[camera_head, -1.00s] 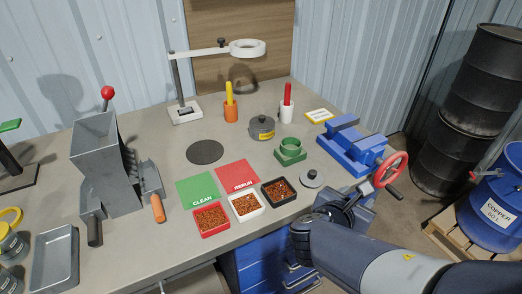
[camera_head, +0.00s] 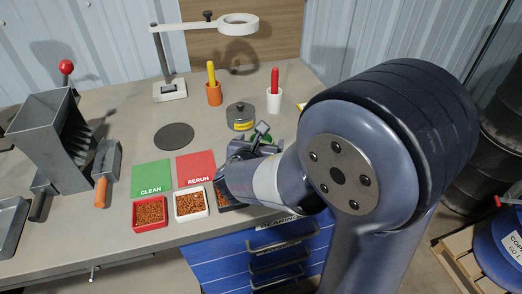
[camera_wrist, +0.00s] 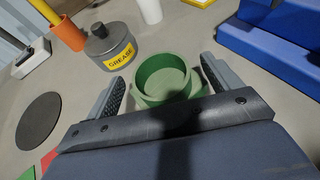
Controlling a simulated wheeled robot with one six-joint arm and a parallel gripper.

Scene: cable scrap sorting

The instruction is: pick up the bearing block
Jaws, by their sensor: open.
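The bearing block is a green block with a round, open-topped collar. In the wrist view the bearing block (camera_wrist: 150,98) stands on the bench between the two fingers of my gripper (camera_wrist: 163,72). The fingers are apart, one on each side of the collar, and I see a gap at the left finger. Contact on the right side is hard to tell. In the head view my arm hides most of the block, and only a little green shows by my gripper (camera_head: 262,134). The block's lower front is hidden behind my gripper body in the wrist view.
A grey grease pot (camera_wrist: 112,46) stands close left of the block. A blue vise (camera_wrist: 272,38) is to the right. Orange (camera_head: 214,94) and white (camera_head: 274,100) cups stand behind. Trays of granules, red (camera_head: 150,227) and white (camera_head: 191,217), sit near the front edge.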

